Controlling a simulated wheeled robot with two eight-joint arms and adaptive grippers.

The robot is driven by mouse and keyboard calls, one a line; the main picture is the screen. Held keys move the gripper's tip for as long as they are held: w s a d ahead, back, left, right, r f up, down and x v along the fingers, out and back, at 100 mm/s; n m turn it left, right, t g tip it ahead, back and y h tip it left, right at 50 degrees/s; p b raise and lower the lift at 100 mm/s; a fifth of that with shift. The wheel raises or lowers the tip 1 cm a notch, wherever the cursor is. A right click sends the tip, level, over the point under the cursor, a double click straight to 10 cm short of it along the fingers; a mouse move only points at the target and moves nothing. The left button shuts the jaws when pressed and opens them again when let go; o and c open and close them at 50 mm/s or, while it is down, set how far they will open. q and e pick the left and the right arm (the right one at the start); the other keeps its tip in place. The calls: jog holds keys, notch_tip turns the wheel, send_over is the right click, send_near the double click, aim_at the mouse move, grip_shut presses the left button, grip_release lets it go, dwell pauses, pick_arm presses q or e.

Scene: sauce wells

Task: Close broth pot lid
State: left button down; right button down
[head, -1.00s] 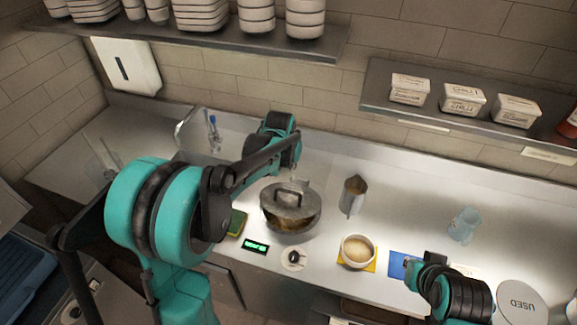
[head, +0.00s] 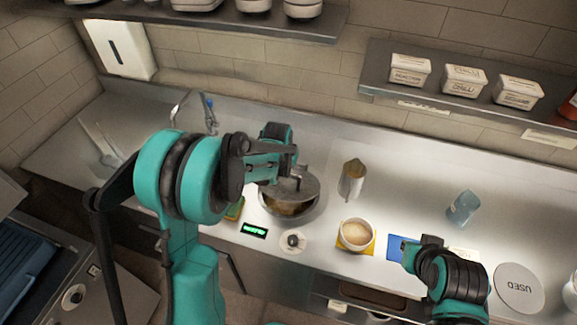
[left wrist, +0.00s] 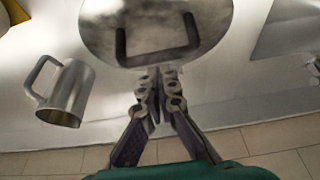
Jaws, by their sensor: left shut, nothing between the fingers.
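The broth pot (head: 288,211) stands on the counter in the middle of the head view. Its grey round lid (head: 304,190) sits over it, tilted, with the broth showing at the near side. In the left wrist view the lid (left wrist: 180,62) and its dark handle fill the top. My left gripper (head: 291,172) is at the lid's far side in the head view; its fingertips (left wrist: 158,70) are shut and empty by the lid's edge. I cannot tell if they touch it. My right gripper (head: 408,249) is at the lower right, its fingers unclear.
A small white saucer (head: 293,242) and a green-lit display (head: 254,230) lie in front. A blue cup (head: 463,207) stands further right. A wall shelf (head: 450,100) holds tubs.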

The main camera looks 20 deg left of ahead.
aim_at(285, 189)
pick_arm(q)
jog(key=s+f+t+b, duration=0.1)
jog(key=f+b, duration=0.1)
jog(key=s+f+t+b, duration=0.1)
jog(key=f+b, duration=0.1)
jog(key=b, duration=0.1)
jog(key=s+f+t+b, duration=0.1)
jog(key=s+f+b, duration=0.1)
jog(key=b, duration=0.1)
jog(key=shift+s, duration=0.1)
jog(key=shift+s+f, duration=0.25)
jog(key=shift+s, duration=0.1)
jog(key=w+r+p, duration=0.1)
jog(key=r, duration=0.1)
jog(key=w+r+p, duration=0.1)
jog(key=r, duration=0.1)
jog(key=shift+w, duration=0.15)
jog(key=p+v, duration=0.1)
jog(key=v, duration=0.3)
jog(key=p+v, duration=0.1)
jog(key=v, duration=0.3)
jog(key=shift+s+a+f, duration=0.1)
jog(key=shift+s+f, duration=0.15)
jog(key=shift+s, duration=0.1)
jog(key=shift+s+r+p, duration=0.35)
jog(key=shift+s+r, duration=0.1)
jog(key=shift+r, duration=0.1)
